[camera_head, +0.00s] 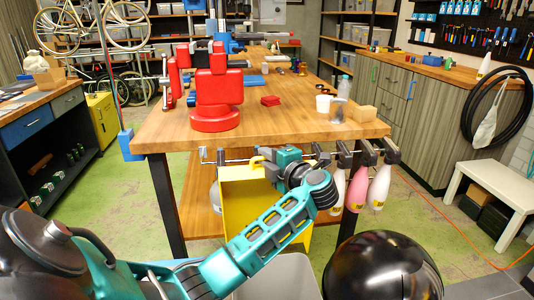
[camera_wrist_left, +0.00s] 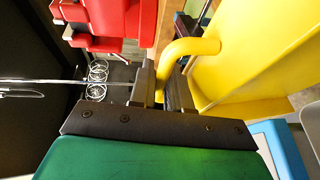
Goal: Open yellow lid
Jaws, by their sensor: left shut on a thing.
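The yellow lid (camera_head: 238,205) stands steeply tilted in front of the wooden table, above a pale grey bin (camera_head: 278,281). Its curved yellow handle (camera_head: 257,162) is at its top edge. My left gripper (camera_head: 266,165) is at this handle. In the left wrist view, the handle (camera_wrist_left: 190,48) curves down between the two dark fingers of my left gripper (camera_wrist_left: 161,91), which is shut on it. The lid (camera_wrist_left: 255,55) fills the right of that view. My forearm covers part of the lid in the head view, and its hinge is hidden. My right gripper is not in view.
The wooden table (camera_head: 290,135) stands just behind the lid, with a red machine (camera_head: 215,90) on it. Several bottles, one of them pink (camera_head: 357,187), hang at the table's front edge, close to the right of my left gripper.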

